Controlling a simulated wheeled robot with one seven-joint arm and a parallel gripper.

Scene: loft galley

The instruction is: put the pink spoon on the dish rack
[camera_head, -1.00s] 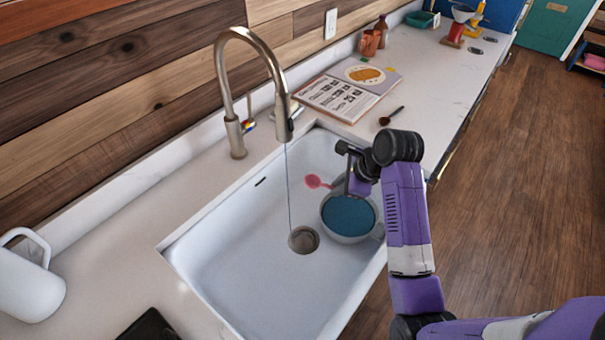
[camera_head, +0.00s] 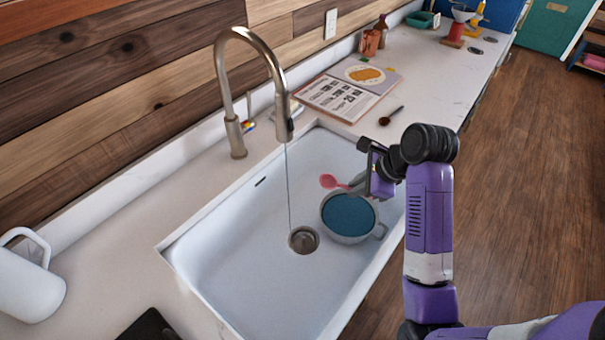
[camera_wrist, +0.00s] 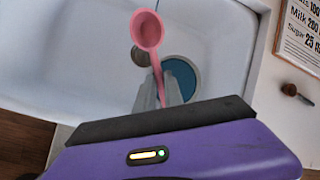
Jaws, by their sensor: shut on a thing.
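The pink spoon (camera_head: 330,181) is held by its handle in my gripper (camera_head: 356,183), with its bowl pointing out to the left. In the wrist view the pink spoon (camera_wrist: 148,32) stands out from between the fingertips (camera_wrist: 163,90), which are shut on its handle. My gripper is over the sink, beside and just above a pot with blue contents. I see no clear dish rack; a green tray-like item (camera_head: 422,19) stands at the far end of the counter, and I cannot tell what it is.
The pot (camera_head: 348,240) sits in the white sink (camera_head: 235,262) near the drain. The tall faucet (camera_head: 222,70) rises at the sink's back edge. An open book (camera_head: 325,100) and a dark spoon (camera_head: 390,116) lie on the counter beyond. A white pitcher (camera_head: 28,285) stands at left.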

